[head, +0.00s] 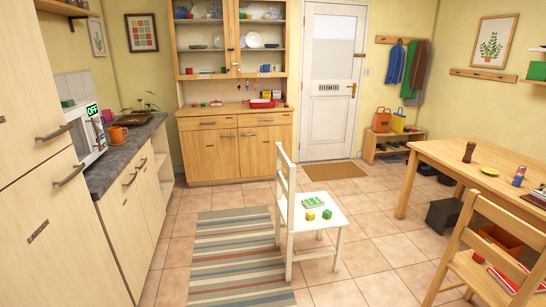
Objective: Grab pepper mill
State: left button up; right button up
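A dark brown pepper mill (469,152) stands upright on the wooden table (440,160) at the right of the head view. It is near the table's far left part, beside a small yellow dish. Neither of my grippers shows in the head view, so I cannot see their state. Nothing touches the mill.
On the table are a yellow dish (489,171) and a blue-and-red can (519,176). A wooden chair (480,265) stands at the table's near side. Tiled floor (385,245) is open between them.

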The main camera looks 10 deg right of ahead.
aim_at(466, 159)
jog(key=i, duration=5.65)
jog(key=z, duration=0.95)
jog(key=i, duration=1.05)
